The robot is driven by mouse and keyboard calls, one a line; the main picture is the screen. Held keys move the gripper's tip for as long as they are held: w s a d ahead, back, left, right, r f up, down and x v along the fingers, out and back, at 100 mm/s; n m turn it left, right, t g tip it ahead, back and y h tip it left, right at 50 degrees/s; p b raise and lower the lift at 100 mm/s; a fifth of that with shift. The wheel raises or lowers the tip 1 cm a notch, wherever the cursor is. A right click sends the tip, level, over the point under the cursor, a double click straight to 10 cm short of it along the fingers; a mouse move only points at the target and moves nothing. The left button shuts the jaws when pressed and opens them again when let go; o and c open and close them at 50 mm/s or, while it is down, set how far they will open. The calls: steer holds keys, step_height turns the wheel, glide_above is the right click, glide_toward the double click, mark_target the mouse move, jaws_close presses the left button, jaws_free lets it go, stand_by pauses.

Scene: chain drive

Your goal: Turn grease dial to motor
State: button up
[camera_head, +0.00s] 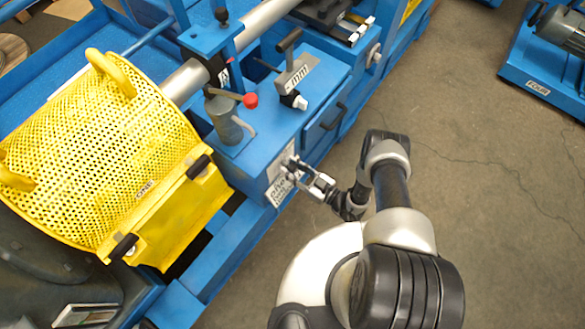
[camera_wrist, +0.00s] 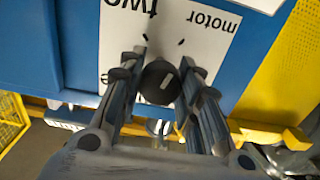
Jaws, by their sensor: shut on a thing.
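The grease dial (camera_wrist: 159,84) is a round dark knob with a short white mark, on a white label panel (camera_wrist: 120,55) on a blue machine face. Two ticks and the upside-down words "two" and "motor" show above the knob in the wrist view. The white mark leans up and to the right, roughly toward the tick on the "motor" side. My gripper (camera_wrist: 163,66) has a finger on each side of the knob and is shut on it. In the head view my gripper (camera_head: 294,169) reaches the label panel (camera_head: 281,188), and the dial is mostly hidden.
A yellow perforated guard (camera_head: 110,160) stands left of the panel. A red-knobbed lever (camera_head: 250,101) and a handle on a block labelled "mm" (camera_head: 297,77) sit on the machine top. Open floor (camera_head: 470,200) lies to the right.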

steer(key=o, duration=1)
steer(key=shift+o, duration=0.2)
steer(key=v, duration=1.2)
